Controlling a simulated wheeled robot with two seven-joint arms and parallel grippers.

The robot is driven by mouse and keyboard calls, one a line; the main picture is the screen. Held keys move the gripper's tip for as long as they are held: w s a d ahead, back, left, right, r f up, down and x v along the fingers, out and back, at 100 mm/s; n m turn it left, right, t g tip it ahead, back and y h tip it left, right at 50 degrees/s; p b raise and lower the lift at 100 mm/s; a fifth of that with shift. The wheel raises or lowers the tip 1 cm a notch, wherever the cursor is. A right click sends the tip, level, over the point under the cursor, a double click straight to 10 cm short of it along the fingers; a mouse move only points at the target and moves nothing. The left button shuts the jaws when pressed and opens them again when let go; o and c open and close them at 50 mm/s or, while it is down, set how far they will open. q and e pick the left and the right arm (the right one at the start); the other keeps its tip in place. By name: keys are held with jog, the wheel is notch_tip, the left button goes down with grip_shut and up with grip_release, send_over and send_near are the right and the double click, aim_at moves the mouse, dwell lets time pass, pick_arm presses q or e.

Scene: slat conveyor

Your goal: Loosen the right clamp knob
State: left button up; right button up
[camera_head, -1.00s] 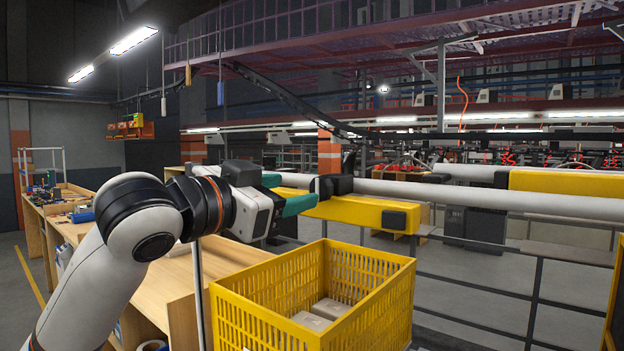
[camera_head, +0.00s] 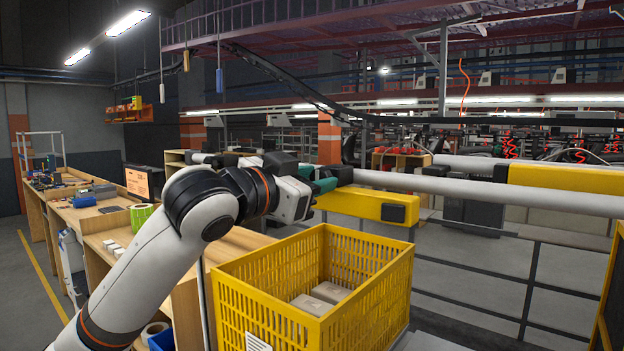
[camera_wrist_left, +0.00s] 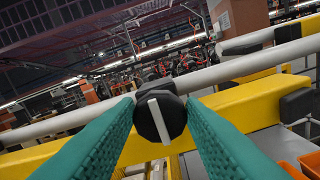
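The clamp knob (camera_wrist_left: 160,118) is a dark, rounded knob with a pale bar across its face, in front of the yellow guard beam (camera_wrist_left: 235,102) in the left wrist view. My left gripper (camera_wrist_left: 160,102) has two teal ribbed fingers spread apart, one on each side of the knob. I cannot tell whether they touch it. In the head view my left gripper (camera_head: 322,186) reaches the dark clamp (camera_head: 341,175) on the pale rail (camera_head: 425,184). The knob's face is hidden there by the gripper. My right gripper is not in view.
A yellow crate (camera_head: 240,322) with grey boxes (camera_head: 315,304) stands below the gripper. A wooden bench (camera_head: 235,245) is left of the crate. Another yellow beam (camera_head: 565,178) is at the right. Orange bins (camera_wrist_left: 309,163) show at the lower right in the wrist view.

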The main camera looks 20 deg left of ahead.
pick_arm(q)
jog(key=shift+n, duration=0.3)
jog(key=shift+c, duration=0.4)
jog(key=n, duration=0.4)
jog(key=shift+a, duration=0.1)
jog(key=n+p, duration=0.1)
jog(key=n, duration=0.3)
jog(key=shift+a+n, duration=0.1)
jog(key=shift+n, duration=0.3)
jog(key=n+p, duration=0.1)
jog(key=n, duration=0.3)
jog(key=shift+w+a, duration=0.1)
jog(key=shift+f+n+p, duration=0.1)
jog(key=shift+n+p, duration=0.9)
jog(key=shift+n, duration=1.2)
jog(key=o, duration=1)
